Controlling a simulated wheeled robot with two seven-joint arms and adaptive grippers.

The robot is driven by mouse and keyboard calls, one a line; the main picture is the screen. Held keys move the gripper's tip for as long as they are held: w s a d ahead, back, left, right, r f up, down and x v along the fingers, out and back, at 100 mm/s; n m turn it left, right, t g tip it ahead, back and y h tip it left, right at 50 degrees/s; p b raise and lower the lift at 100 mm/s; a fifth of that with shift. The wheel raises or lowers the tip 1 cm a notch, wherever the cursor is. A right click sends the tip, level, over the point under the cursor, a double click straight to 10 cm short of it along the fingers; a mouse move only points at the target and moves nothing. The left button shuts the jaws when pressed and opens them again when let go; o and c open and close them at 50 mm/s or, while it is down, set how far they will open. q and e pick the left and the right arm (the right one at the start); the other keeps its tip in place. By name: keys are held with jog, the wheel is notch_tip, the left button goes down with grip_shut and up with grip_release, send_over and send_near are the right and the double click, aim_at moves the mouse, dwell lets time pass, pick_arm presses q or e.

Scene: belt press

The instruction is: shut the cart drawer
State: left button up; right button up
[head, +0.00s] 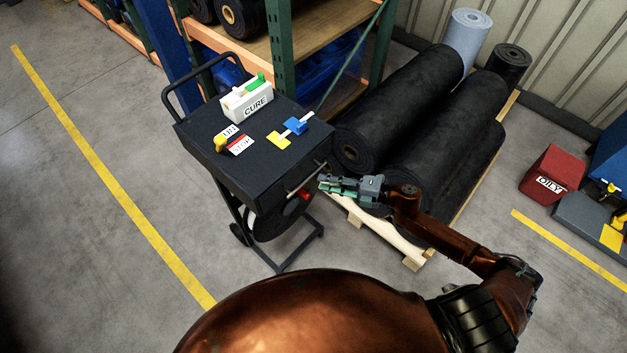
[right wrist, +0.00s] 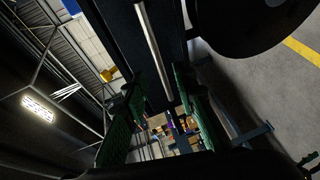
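The black cart (head: 245,165) stands left of centre in the head view. Its drawer handle, a thin grey bar (head: 304,180), is on the side facing me. It runs down from the top middle in the right wrist view (right wrist: 152,45). I cannot tell how far the drawer is out. My right gripper (head: 322,184) is at the handle's right end, its fingers pointing at the cart. In the right wrist view its green-padded fingers (right wrist: 160,100) are apart, with the bar's lower end between them. I cannot tell whether they touch it. My left gripper is not in view.
On the cart top are a white CURE box (head: 247,103), UP and STOP labels (head: 234,140) and blue and yellow pieces (head: 288,132). Black rolls (head: 410,105) lie on a pallet (head: 407,250) close behind my right arm. A shelf rack (head: 280,50) stands behind. Floor left is clear.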

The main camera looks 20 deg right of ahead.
jog(key=v, duration=0.5)
dwell(0.4)
